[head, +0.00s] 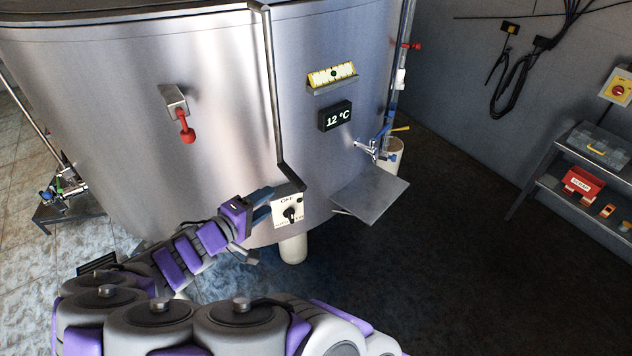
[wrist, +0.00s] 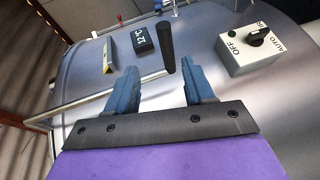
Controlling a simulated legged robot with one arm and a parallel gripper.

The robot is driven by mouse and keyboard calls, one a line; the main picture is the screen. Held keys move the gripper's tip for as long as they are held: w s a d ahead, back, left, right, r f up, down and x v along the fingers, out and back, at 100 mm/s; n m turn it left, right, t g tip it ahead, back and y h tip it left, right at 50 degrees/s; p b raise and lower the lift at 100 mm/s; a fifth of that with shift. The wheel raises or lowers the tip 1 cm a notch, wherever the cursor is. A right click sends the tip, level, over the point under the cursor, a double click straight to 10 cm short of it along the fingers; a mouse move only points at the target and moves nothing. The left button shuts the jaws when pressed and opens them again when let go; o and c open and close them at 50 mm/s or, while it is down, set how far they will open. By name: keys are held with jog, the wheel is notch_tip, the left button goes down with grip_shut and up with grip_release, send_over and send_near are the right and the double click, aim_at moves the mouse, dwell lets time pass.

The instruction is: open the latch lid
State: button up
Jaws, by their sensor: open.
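The steel tank (head: 220,75) fills the middle of the head view, with its top rim (head: 130,14) at the upper edge. A bent metal rod (head: 271,90) runs from the rim down the tank front. It ends in a dark grip (head: 291,177), which also shows in the wrist view (wrist: 168,46). My gripper (head: 265,204) is open and empty, low at the tank front and close to the grip. In the wrist view my gripper (wrist: 160,72) has the grip just beyond and between its blue fingertips. I cannot clearly make out a latch.
A switch box (head: 289,210) marked OFF is right beside my fingers; it is at the right in the wrist view (wrist: 250,48). A temperature display (head: 335,117), a red-handled fitting (head: 182,115) and a small steel shelf (head: 371,195) are on the tank. A rack (head: 560,160) stands right.

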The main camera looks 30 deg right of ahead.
aim_at(292, 182)
jog(key=shift+n+t, duration=0.3)
jog(key=shift+t, duration=0.2)
jog(key=x, duration=0.4)
jog(key=f+x, duration=0.1)
jog(key=x, duration=0.3)
jog(key=b+x, duration=0.1)
jog(key=x, duration=0.3)
jog(key=shift+w+d+f, duration=0.1)
jog(key=shift+w+f, duration=0.15)
jog(key=shift+w, duration=0.15)
jog(key=shift+w+d+f, duration=0.2)
jog(key=shift+w+d, duration=0.45)
jog(key=shift+w, duration=0.2)
jog(key=shift+w+d+f, duration=0.1)
jog(key=shift+w+d, duration=0.05)
jog(key=shift+d, duration=0.95)
jog(key=shift+a, duration=0.55)
jog(key=c, duration=0.6)
jog(key=shift+d, duration=0.15)
grip_shut()
